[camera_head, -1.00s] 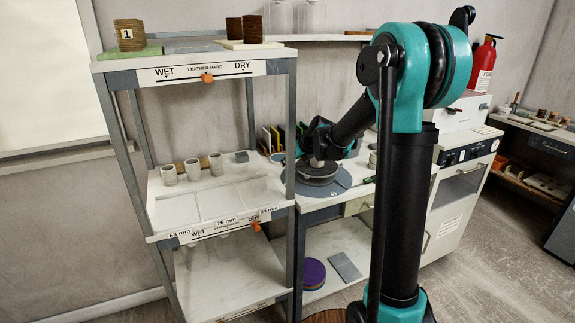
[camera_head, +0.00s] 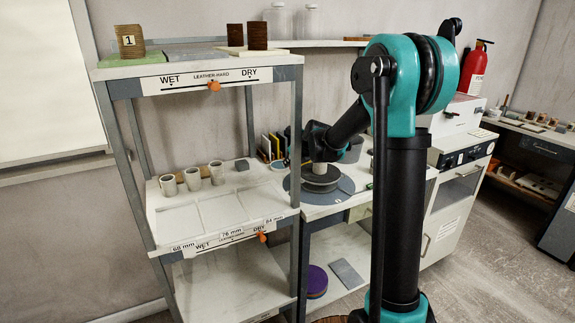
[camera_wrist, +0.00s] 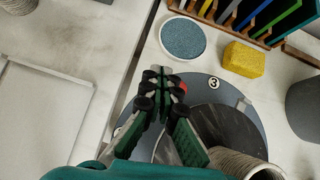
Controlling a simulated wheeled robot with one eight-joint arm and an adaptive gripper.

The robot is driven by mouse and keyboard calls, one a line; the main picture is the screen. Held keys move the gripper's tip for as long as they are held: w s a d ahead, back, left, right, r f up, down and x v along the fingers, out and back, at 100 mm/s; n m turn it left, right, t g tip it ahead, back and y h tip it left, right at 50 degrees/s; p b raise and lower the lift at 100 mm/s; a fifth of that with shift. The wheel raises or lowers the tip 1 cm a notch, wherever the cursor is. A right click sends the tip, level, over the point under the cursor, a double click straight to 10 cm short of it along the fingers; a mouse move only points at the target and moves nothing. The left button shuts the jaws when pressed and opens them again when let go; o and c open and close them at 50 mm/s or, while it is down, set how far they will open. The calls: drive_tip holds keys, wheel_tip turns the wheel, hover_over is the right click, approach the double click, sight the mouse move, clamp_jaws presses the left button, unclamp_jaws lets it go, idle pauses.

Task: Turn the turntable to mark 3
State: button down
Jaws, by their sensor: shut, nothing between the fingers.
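The turntable is a dark round wheel (camera_wrist: 232,125) on a wider blue-grey disc (camera_wrist: 255,108); in the head view its disc (camera_head: 345,187) lies on the bench behind my arm. A clay pot (camera_wrist: 240,163) shows at the lower edge of the wrist view, partly cut off, over the wheel. The mark 3 label (camera_wrist: 213,82) is a white circle on the disc's far rim. A small red piece (camera_wrist: 183,87) shows just right of my fingertips, left of the label. My gripper (camera_wrist: 160,77) is shut and empty, over the disc's left edge; contact cannot be told.
A yellow sponge (camera_wrist: 243,60), a round blue-topped dish (camera_wrist: 182,38) and a rack of coloured boards (camera_wrist: 250,15) stand beyond the disc. The shelf unit (camera_head: 216,225) with several cups stands close on the left. A grey container (camera_wrist: 304,105) is at the right.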

drive_tip(key=shift+w+m, duration=0.3)
drive_tip(key=shift+w, duration=0.05)
drive_tip(key=shift+w+d+h, duration=0.1)
drive_tip(key=shift+w+h, duration=0.1)
drive_tip(key=shift+h, duration=0.1)
idle(0.5)
